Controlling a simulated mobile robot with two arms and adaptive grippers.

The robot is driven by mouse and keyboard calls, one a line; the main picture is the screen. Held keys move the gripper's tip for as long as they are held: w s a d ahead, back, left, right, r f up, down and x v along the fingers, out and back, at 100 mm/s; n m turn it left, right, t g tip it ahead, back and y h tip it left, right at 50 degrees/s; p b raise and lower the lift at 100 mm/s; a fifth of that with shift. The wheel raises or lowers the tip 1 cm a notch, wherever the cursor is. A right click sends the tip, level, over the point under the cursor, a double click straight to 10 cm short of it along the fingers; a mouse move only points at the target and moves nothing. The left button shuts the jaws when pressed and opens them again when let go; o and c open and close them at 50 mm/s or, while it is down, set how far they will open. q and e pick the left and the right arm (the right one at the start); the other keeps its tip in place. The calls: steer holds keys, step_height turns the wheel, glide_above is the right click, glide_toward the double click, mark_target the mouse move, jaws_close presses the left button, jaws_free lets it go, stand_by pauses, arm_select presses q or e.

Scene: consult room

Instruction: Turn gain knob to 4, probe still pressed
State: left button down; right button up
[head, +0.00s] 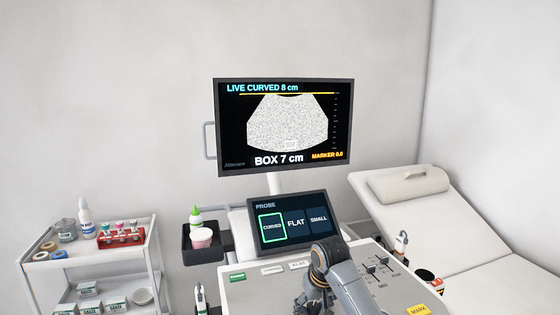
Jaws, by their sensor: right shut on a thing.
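The ultrasound console (245,298) has a light panel at the bottom of the head view. My right gripper (312,302) reaches down onto the panel, just left of the sliders. It is shut on what appears to be the gain knob, which the gripper and arm hide, so its setting cannot be read. The upper monitor (286,125) reads "LIVE CURVED 8 cm", "BOX 7 cm" and "MARKER 0.0", with a grainy grey fan image. The touch screen (293,221) has CURVED outlined in green. My left gripper and a pressed probe are not in view.
Sliders (378,264) and a yellow MARK button (418,310) lie right of my right arm. A holder with a probe (401,243) stands at the console's right edge, near the couch (450,215). A supply cart (152,262) stands left; a side tray (205,254) holds a bottle and cup.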

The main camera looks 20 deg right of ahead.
steer(key=shift+s+f, duration=0.15)
steer(key=shift+f, duration=0.1)
steer(key=shift+r, duration=4.2)
